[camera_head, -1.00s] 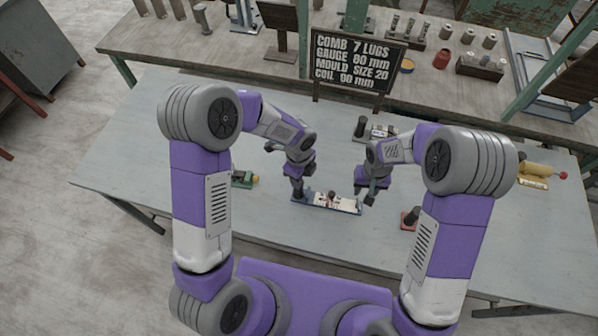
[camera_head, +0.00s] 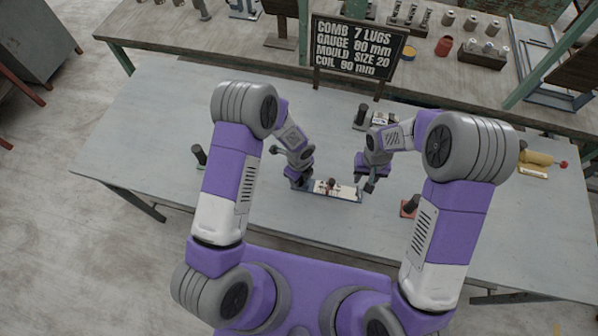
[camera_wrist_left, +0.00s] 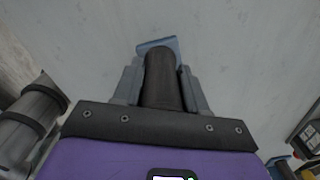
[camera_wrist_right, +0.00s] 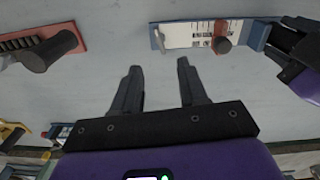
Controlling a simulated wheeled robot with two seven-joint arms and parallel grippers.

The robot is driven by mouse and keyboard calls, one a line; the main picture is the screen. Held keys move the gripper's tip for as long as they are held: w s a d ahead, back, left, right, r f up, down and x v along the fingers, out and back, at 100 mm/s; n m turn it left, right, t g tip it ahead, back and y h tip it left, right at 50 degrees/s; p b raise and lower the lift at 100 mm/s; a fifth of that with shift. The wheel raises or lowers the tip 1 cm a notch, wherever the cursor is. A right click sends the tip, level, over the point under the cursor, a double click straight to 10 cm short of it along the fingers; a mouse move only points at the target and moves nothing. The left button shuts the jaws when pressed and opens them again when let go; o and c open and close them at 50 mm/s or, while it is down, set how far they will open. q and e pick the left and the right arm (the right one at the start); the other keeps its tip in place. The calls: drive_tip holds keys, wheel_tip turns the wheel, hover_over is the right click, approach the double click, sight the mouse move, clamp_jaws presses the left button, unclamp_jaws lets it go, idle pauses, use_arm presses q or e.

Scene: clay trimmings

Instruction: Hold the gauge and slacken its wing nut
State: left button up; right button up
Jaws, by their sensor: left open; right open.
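The gauge (camera_head: 346,196) lies on the table in front of me, a blue board with a white marked plate. It also shows at the top of the right wrist view (camera_wrist_right: 200,46). A reddish-brown knob, seemingly the wing nut (camera_wrist_right: 222,45), sits on the plate; its wings are too small to tell. My left gripper (camera_head: 297,184) is low at the gauge's left end. In the left wrist view, its open fingers stand either side of an upright dark handle (camera_wrist_left: 161,80) on the blue end. My right gripper (camera_head: 370,188) is open and empty, beside the gauge's right end.
A red-based tool with a dark handle (camera_head: 409,206) stands right of the gauge. Another dark handle (camera_head: 199,155) is at the left. A block tool (camera_head: 361,116) stands behind, a yellow tool (camera_head: 538,160) far right. A lettered board (camera_head: 355,48) stands at the back.

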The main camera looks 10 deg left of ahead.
sight(359, 192)
use_arm(q)
drive_tip(key=shift+f, duration=0.15)
drive_tip(key=shift+c, duration=0.2)
clamp_jaws()
use_arm(e)
drive_tip(key=shift+c, duration=0.7)
drive_tip(key=shift+n, duration=0.9)
wheel_tip(359, 192, down, 10)
drive_tip(key=shift+s+r, duration=0.1)
drive_tip(key=shift+r, duration=0.05)
